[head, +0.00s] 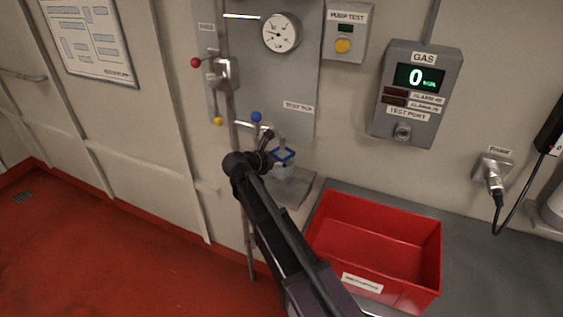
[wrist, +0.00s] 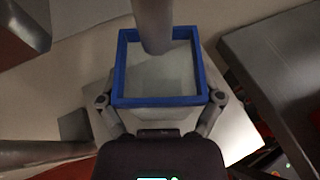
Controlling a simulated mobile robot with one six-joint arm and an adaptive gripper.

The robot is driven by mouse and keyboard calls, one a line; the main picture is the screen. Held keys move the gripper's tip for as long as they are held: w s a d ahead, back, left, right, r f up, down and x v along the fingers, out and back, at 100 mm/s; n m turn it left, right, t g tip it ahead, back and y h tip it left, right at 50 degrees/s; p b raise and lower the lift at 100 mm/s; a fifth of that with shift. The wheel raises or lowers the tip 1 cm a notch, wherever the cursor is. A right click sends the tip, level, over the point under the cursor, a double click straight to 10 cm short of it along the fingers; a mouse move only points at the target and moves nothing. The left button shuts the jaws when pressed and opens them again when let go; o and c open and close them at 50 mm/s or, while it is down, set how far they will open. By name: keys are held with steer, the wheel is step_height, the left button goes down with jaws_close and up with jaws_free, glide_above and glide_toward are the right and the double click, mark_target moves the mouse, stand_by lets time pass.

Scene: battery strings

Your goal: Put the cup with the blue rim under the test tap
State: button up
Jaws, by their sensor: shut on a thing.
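The cup with the blue rim (head: 284,170) is a pale, see-through cup with a square rim. It is at the test tap (head: 263,128), which has a blue knob. In the wrist view the cup (wrist: 160,70) is upright, with the tap's spout (wrist: 153,25) above its opening, overlapping the far part of the rim. My gripper (wrist: 161,104) is shut on the cup, one finger on each side; it also shows in the head view (head: 274,160). Whether the cup's base touches the grey shelf (head: 299,195) below cannot be made out.
A red bin (head: 375,235) stands on the grey bench right of my arm. Vertical pipes with a red and a yellow knob run left of the tap. A gauge (head: 281,32), a pump test box (head: 346,33) and a gas monitor (head: 415,92) are on the wall.

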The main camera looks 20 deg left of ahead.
steer(key=shift+w+f+b, duration=0.1)
steer(key=shift+f+b, duration=0.7)
steer(key=shift+f, duration=0.15)
steer(key=o, duration=0.8)
steer(key=shift+r, duration=0.25)
steer(key=shift+s+r, duration=0.1)
steer(key=shift+s, duration=0.1)
steer(key=p+v, duration=0.4)
steer(key=v, duration=0.7)
steer(key=shift+s+a+r, duration=0.1)
steer(key=shift+s+a, duration=0.1)
